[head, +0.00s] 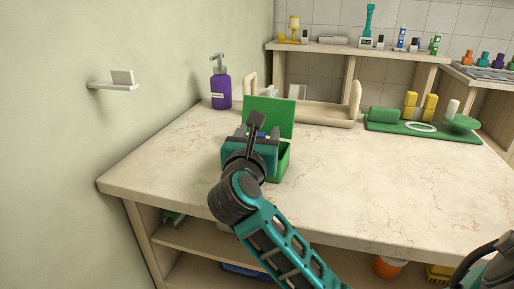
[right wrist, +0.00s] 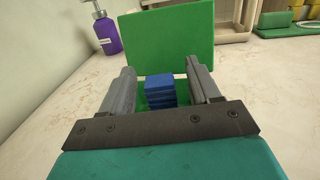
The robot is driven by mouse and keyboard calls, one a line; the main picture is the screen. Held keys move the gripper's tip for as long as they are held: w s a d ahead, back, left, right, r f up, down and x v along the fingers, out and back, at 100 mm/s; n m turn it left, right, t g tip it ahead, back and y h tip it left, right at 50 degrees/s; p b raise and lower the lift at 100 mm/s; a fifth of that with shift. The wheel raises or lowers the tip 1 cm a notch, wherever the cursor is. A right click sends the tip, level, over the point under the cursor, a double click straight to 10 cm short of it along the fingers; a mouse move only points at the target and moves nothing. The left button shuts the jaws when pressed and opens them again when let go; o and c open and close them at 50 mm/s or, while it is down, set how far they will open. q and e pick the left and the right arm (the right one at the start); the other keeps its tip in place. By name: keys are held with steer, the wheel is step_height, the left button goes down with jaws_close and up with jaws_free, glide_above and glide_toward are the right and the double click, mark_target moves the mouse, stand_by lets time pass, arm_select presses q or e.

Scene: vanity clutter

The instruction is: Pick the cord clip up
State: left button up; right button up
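A green box (head: 283,160) with its lid (head: 270,115) raised stands on the counter. In the right wrist view a blue ridged block (right wrist: 160,93), likely the cord clip, sits inside the box in front of the upright green lid (right wrist: 167,42). My right gripper (right wrist: 161,72) is over the box with its two grey fingers apart, one on each side of the blue block, with gaps visible. In the head view my right gripper (head: 256,131) hides most of the box's inside. My left gripper is not in view.
A purple pump bottle (head: 221,88) stands behind left. A wooden caddy (head: 320,112) is behind the box. A green tray (head: 385,127) with yellow and green items is at the back right. The counter (head: 380,185) right of the box is clear.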

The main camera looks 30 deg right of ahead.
steer(key=c, duration=1)
